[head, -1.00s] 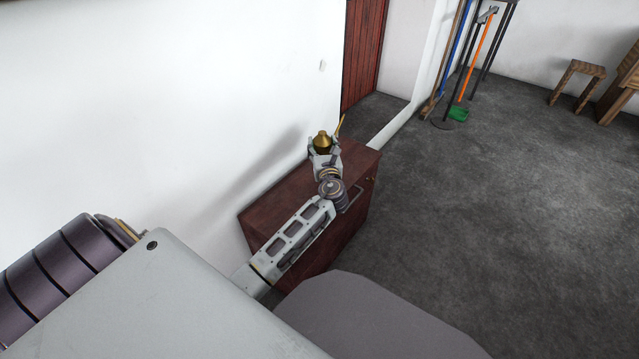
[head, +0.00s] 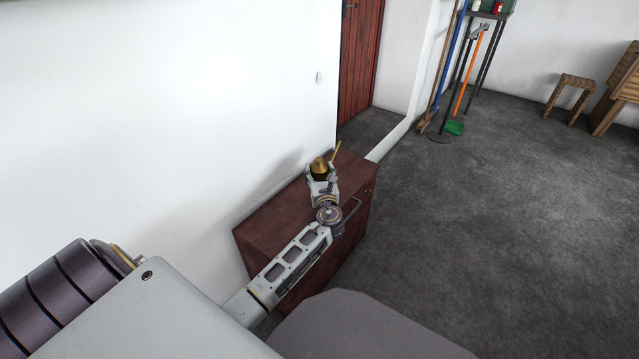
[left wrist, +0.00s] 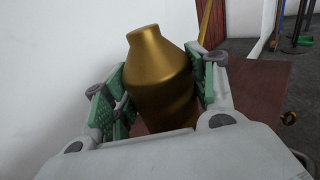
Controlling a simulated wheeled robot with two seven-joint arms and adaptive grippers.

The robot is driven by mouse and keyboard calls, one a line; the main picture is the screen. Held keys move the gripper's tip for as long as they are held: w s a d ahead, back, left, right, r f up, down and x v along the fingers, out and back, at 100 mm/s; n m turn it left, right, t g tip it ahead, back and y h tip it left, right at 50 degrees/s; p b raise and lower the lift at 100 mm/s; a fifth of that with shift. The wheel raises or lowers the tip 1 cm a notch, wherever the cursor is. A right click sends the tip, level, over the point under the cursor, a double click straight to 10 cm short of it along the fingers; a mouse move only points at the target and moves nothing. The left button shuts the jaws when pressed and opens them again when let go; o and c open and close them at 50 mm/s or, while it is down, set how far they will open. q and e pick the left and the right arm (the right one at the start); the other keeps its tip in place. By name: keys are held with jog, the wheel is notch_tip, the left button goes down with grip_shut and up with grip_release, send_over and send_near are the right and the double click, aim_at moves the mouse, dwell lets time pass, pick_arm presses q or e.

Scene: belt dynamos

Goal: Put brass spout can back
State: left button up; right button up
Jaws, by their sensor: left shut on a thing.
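The brass spout can (head: 319,167) is a gold-coloured can with a narrowing top and a thin spout rising to its right. My left gripper (head: 321,178) is shut on it, over the far part of a dark red-brown cabinet (head: 272,222). In the left wrist view the can (left wrist: 160,78) stands tilted a little between the green-padded fingers of the gripper (left wrist: 160,92). The can's lower part is hidden by the gripper, so I cannot tell whether it touches the cabinet top. My right gripper is not in view.
A white wall (head: 150,110) runs close along the cabinet's left side. A red wooden door (head: 358,62) is behind it. Brooms and a green dustpan (head: 454,128), a dark stand and a wooden stool (head: 572,92) are farther back. The grey floor (head: 480,230) at right is clear.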

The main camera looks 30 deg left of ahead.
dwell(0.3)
pick_arm(q)
jog(key=shift+f, duration=0.25)
jog(key=shift+f+b, duration=0.6)
jog(key=shift+f, duration=0.15)
jog(key=shift+f+b, duration=0.45)
jog(key=shift+f, duration=0.35)
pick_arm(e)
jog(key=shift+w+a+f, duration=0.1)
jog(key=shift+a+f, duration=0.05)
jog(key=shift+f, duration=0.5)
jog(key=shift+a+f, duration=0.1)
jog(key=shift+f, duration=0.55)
pick_arm(q)
jog(key=shift+f, duration=0.15)
jog(key=o, duration=1.3)
jog(key=shift+c, duration=0.2)
